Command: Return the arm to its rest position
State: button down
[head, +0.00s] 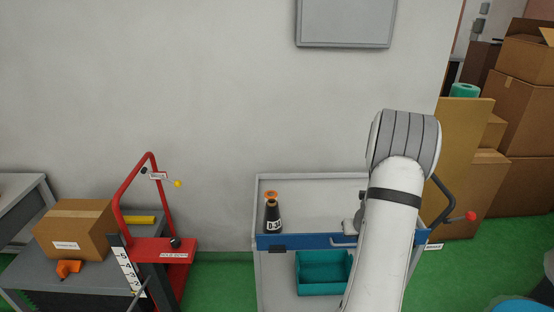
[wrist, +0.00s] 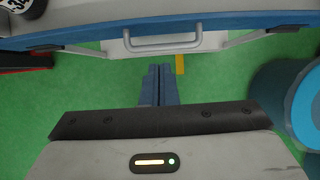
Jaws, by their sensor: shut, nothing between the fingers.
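My arm (head: 393,215) rises at the right of the head view, in front of the cart, and bends over at a grey-ringed joint. In the head view the arm hides part of the cart, and I cannot make out the fingertips there. In the wrist view my gripper (wrist: 160,78) points away from the camera with its two blue-grey fingers together. Nothing is between them. The fingers are over green floor, just short of the cart's handle (wrist: 165,42) in that view. I cannot tell the gap to the cart.
The grey cart (head: 258,205) has a blue front edge, a dark labelled bottle (head: 273,218) on top and a teal bin (head: 323,287) below. A red frame (head: 180,252) and a table with a cardboard box (head: 75,229) stand left. Stacked boxes (head: 522,120) stand right. A blue round object (wrist: 300,105) is at right.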

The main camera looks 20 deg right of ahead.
jog(key=w+a+r+n+y+b, duration=0.1)
jog(key=a+r+n+y, duration=0.1)
jog(key=a+r+n, duration=0.8)
jog(key=w+a+r+n+y+b, duration=0.1)
jog(key=a+r+n, duration=0.55)
jog(key=a, duration=0.65)
jog(key=s+a+r+n+b, duration=0.2)
jog(key=s+a+r+n, duration=0.1)
jog(key=s+a+n, duration=1)
jog(key=s+a+r+n+g+h+b, duration=0.1)
jog(key=s+n, duration=0.7)
jog(key=n, duration=0.3)
jog(key=shift+g, duration=0.4)
jog(key=shift+s, duration=0.1)
